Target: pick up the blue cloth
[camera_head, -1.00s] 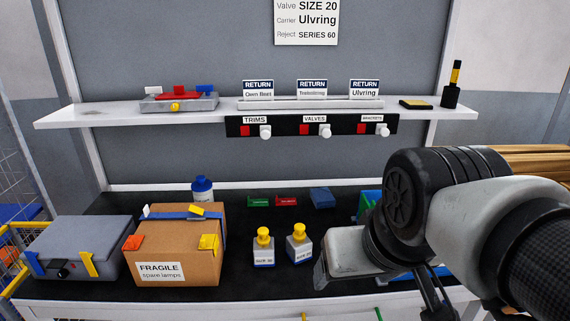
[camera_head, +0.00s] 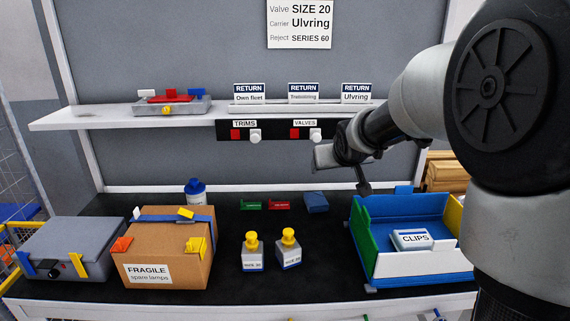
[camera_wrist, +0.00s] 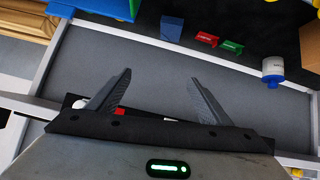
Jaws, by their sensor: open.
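The blue cloth (camera_head: 316,202) looks like a small folded blue block. It lies on the black worktop towards the back, right of the small red piece. It also shows in the wrist view (camera_wrist: 172,27), beyond the fingertips and apart from them. My gripper (camera_wrist: 160,77) is open with nothing between its fingers. In the head view my wrist hangs above and to the right of the cloth, in front of the shelf, and the fingers are hard to make out there.
Small green (camera_head: 251,205) and red (camera_head: 279,205) pieces lie left of the cloth. Two yellow-topped bottles (camera_head: 289,250) stand in front. A blue, green and white bin (camera_head: 420,268) with a clips box stands at right. A cardboard box (camera_head: 160,255) is at left. The shelf (camera_head: 90,118) overhangs behind.

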